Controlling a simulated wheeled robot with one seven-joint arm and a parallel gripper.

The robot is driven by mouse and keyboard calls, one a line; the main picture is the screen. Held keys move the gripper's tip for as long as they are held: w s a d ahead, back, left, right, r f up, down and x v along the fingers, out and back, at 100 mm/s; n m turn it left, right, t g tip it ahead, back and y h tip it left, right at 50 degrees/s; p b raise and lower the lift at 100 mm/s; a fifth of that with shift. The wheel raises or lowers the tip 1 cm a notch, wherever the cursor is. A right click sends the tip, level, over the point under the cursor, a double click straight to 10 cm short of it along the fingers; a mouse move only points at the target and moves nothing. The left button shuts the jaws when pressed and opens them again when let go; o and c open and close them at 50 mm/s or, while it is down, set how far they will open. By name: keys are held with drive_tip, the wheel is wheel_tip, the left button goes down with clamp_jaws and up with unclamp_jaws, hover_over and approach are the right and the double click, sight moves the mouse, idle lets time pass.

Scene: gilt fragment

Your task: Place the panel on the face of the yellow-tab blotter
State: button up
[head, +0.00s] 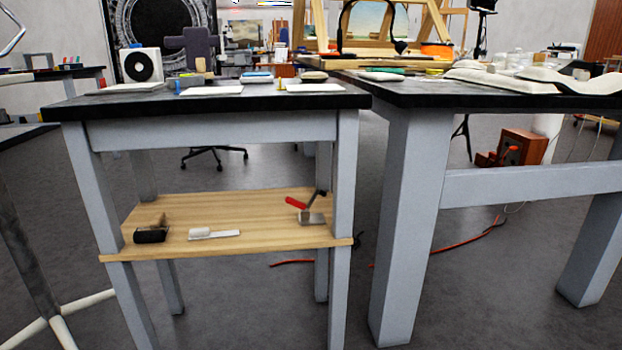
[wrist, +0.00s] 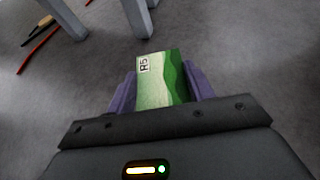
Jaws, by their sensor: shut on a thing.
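In the wrist view my gripper (wrist: 161,87) is shut on the panel (wrist: 160,78), a small card with light and dark green bands and a printed label at its upper left corner. The panel sticks out between the purple fingers, over grey floor. My gripper and the panel do not show in the head view. In the head view flat white pads lie on the black table top. The right one (head: 316,88) has a small yellow thing (head: 281,85) at its left edge, seemingly the yellow-tab blotter. Another white pad (head: 212,91) lies left of it.
The near table (head: 220,103) has a wooden lower shelf (head: 230,205) with a few tools. Blue and pale rounded items stand behind the pads. A second, cluttered black table (head: 450,98) stands at the right. An orange cable (head: 480,233) lies on the floor.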

wheel_tip(320, 180, up, 29)
drive_tip(key=p, duration=2.8)
drive_tip(key=shift+r+p, duration=0.15)
drive_tip(key=shift+p, duration=0.15)
wheel_tip(320, 180, down, 16)
drive_tip(key=b, duration=1.5)
drive_tip(key=shift+r, duration=0.25)
drive_tip(key=shift+r, duration=0.15)
